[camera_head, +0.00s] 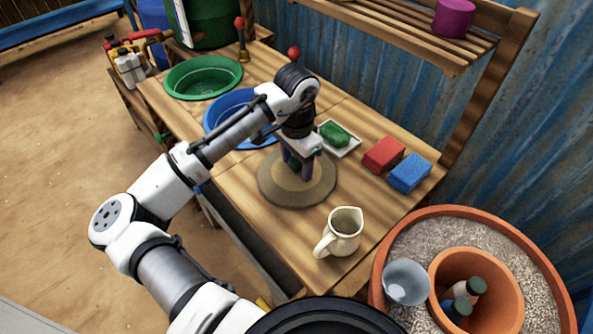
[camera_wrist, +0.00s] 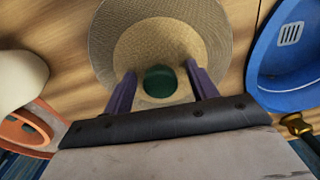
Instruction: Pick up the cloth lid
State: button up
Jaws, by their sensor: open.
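The cloth lid (camera_wrist: 152,45) appears as a tan round cover with a dark green knob (camera_wrist: 160,82) in the wrist view. It lies on a larger round woven mat (camera_wrist: 108,50). In the head view the mat (camera_head: 275,192) is on the wooden table, and my gripper hides part of the lid (camera_head: 316,181). My gripper (camera_head: 296,171) points down over the lid. In the wrist view my gripper (camera_wrist: 161,68) is open, with one purple finger on each side of the knob. I cannot tell whether the fingers touch it.
A cream jug (camera_head: 343,232) stands in front of the mat. A blue basin (camera_head: 215,122) and a green basin (camera_head: 203,77) are to the left. A soap dish (camera_head: 350,148), a red sponge (camera_head: 384,154) and a blue sponge (camera_head: 410,172) are behind right. A terracotta planter (camera_head: 545,262) is at right.

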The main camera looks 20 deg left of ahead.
jog(key=shift+f, duration=0.15)
jog(key=shift+c, duration=0.4)
jog(key=c, duration=1)
jog(key=shift+c, duration=0.2)
